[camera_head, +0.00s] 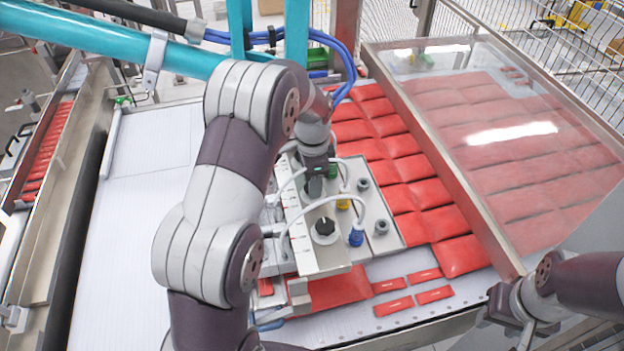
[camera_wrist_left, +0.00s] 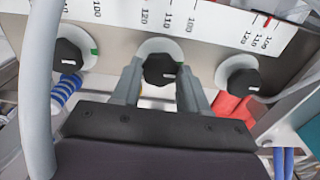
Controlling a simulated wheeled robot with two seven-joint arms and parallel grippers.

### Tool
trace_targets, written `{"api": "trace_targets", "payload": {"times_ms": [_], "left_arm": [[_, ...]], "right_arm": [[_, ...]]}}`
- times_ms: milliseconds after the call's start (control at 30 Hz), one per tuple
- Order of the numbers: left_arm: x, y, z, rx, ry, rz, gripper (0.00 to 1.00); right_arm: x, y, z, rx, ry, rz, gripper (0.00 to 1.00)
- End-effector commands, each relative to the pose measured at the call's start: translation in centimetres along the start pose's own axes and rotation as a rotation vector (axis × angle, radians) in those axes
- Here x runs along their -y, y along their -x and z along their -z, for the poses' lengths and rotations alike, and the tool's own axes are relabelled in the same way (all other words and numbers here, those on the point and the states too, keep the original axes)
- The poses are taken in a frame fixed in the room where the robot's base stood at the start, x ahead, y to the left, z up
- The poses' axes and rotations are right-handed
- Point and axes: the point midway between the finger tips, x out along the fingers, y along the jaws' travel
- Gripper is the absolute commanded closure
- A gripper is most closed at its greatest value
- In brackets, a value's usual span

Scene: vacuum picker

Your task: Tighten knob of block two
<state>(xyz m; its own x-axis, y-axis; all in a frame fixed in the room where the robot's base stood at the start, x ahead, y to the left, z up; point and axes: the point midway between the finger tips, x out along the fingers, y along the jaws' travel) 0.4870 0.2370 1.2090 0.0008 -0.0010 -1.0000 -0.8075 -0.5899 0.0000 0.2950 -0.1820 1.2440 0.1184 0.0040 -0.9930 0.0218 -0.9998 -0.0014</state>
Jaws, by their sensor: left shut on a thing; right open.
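The picker's grey rail carries a row of black knobs on white round plates. In the left wrist view the middle knob (camera_wrist_left: 160,69) sits between the two fingers of my left gripper (camera_wrist_left: 158,80), which is shut on it. In the head view my left gripper (camera_head: 317,184) is at the rail, beyond a free black knob (camera_head: 325,227); the gripped knob is hidden there. My right gripper (camera_head: 504,303) is open and empty at the lower right.
Clear hoses arch over the rail, with blue (camera_head: 356,236) and yellow fittings close by. Red packs (camera_head: 400,145) lie in rows on the right of the conveyor. A clear guard (camera_head: 500,130) covers more packs. The white belt (camera_head: 140,220) at left is bare.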

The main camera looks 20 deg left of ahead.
Motion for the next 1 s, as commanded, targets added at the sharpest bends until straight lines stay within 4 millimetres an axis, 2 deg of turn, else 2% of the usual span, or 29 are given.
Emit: {"api": "trace_targets", "payload": {"times_ms": [33,100,367,467,533,567,633,700,800,1000], "left_arm": [[0.3,0.4,0.2,-0.007,-0.001,0.012,0.47],[0.2,0.3,0.2,-0.006,-0.001,0.01,0.31],[0.1,0.2,0.1,-0.002,0.0,0.004,0.31],[0.2,0.8,0.1,-0.003,0.0,0.006,0.31],[0.2,2.0,0.1,-0.004,0.0,0.008,0.31],[0.1,3.2,0.1,-0.004,0.0,0.008,0.31],[0.1,5.7,0.1,-0.003,0.0,0.007,0.31],[0.1,8.8,0.1,-0.002,-0.001,0.004,0.31],[0.1,11.1,0.1,-0.002,-0.001,0.005,0.31],[0.1,13.0,0.2,-0.002,-0.001,0.005,0.31]], "right_arm": [[0.0,0.1,0.0,0.0,0.0,0.0,0.57],[0.0,0.1,0.0,0.0,0.0,0.0,0.57],[0.0,0.0,0.0,0.0,0.0,0.0,0.57],[0.0,-0.6,-0.1,0.0,0.0,0.0,0.57],[0.0,-1.4,-0.2,0.0,0.0,0.0,0.57],[0.0,-1.2,-0.2,0.001,0.0,0.0,0.57],[0.0,0.0,0.0,0.0,0.0,0.0,0.57],[0.0,2.8,0.3,0.0,0.0,0.0,0.57],[0.0,4.9,0.6,-0.001,0.0,0.0,0.57],[0.0,6.7,0.8,0.0,0.0,0.0,0.57]]}}
